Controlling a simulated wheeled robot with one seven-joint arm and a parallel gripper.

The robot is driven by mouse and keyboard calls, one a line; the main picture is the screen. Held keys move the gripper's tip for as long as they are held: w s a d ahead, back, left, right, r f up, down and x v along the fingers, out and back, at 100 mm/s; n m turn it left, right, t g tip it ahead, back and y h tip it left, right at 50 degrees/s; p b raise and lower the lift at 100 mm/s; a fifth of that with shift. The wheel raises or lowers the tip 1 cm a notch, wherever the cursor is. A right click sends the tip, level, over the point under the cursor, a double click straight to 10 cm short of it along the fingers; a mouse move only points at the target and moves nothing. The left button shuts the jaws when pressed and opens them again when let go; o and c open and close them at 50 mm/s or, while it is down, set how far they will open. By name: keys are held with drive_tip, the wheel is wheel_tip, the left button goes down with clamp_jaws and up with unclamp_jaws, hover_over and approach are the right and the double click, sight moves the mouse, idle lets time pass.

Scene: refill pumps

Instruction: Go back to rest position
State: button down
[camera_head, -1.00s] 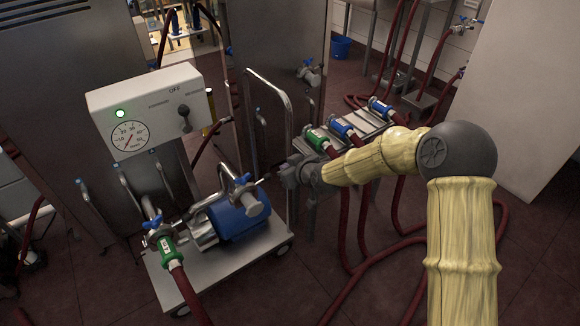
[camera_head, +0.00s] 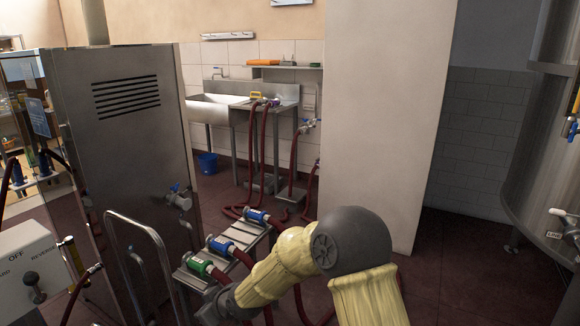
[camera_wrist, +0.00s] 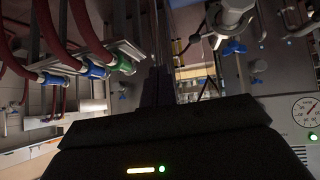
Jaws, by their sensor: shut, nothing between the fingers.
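My gripper (camera_head: 213,308) is at the lower middle of the head view, at the end of my arm with its yellowish cover. It is low in the picture, just in front of the small metal stand with hose couplings. In the wrist view its dark fingers (camera_wrist: 157,87) are together with nothing between them. The pump control box (camera_head: 30,265) with its lever and OFF and REVERSE marks is cut by the left edge of the head view. Its dial (camera_wrist: 305,110) and a green light show at the right of the wrist view.
A metal stand (camera_head: 238,236) holds a green coupling (camera_head: 199,267) and blue couplings (camera_head: 220,246) close to my arm. A cart handle (camera_head: 150,235) rises left of my gripper. Red hoses run on the floor. A white wall (camera_head: 375,110) stands behind; a steel tank (camera_head: 540,150) is right.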

drive_tip(key=s+d+r+m+h, duration=0.2)
drive_tip(key=s+d+m+h, duration=0.1)
drive_tip(key=d, duration=1)
drive_tip(key=s+d+r+m+h, duration=0.1)
drive_tip(key=s+d+m+h, duration=0.2)
drive_tip(key=d, duration=1)
drive_tip(key=s+d+r+m+g+h, duration=0.25)
drive_tip(key=s+d+m, duration=0.35)
drive_tip(key=s+d, duration=0.6)
wheel_tip(320, 180, up, 26)
drive_tip(key=p, duration=2.6)
drive_tip(key=shift+w+y, duration=0.15)
drive_tip(key=shift+y, duration=0.3)
drive_tip(key=shift+f+g, duration=0.1)
drive_tip(key=shift+g, duration=0.15)
drive_tip(key=shift+a, duration=0.1)
